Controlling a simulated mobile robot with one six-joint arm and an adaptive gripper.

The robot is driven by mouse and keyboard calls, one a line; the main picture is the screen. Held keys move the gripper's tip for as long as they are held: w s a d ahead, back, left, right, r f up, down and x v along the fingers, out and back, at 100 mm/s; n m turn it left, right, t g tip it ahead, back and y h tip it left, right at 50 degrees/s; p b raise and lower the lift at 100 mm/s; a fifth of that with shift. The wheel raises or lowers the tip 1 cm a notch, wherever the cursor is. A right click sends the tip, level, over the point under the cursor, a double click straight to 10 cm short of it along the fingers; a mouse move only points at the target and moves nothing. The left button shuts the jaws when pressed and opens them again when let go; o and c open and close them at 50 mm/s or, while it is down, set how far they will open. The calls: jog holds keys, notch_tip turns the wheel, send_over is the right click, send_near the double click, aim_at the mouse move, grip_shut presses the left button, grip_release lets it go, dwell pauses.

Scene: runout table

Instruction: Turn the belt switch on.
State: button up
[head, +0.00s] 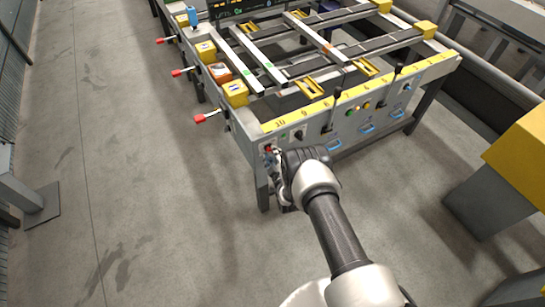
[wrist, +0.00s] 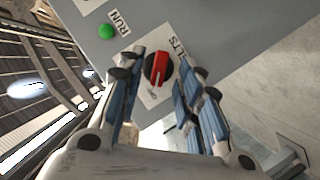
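The belt switch (wrist: 158,70) is a round black knob with a red bar, on a pale plate on the grey panel. It shows in the wrist view, between the fingers. Its red bar runs nearly upright in that picture. The label beside it is partly covered by a finger; "LTS" is readable. My gripper (wrist: 160,76) is open, with one blue-padded finger on each side of the knob and visible gaps to it. In the head view my gripper (head: 274,160) is at the left end of the table's front panel, where it hides part of that panel.
A green lamp (wrist: 106,31) marked RUN sits beside the switch. The runout table (head: 390,108) carries levers, lamps and blue handles on its front. Red-tipped handles (head: 200,118) stick out at its left side. A yellow-topped block (head: 520,150) stands at right. Floor at left is clear.

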jog(key=shift+w+a+f, duration=0.15)
jog(key=shift+w+a, duration=0.05)
jog(key=shift+w, duration=0.45)
jog(key=shift+c, duration=0.5)
grip_shut()
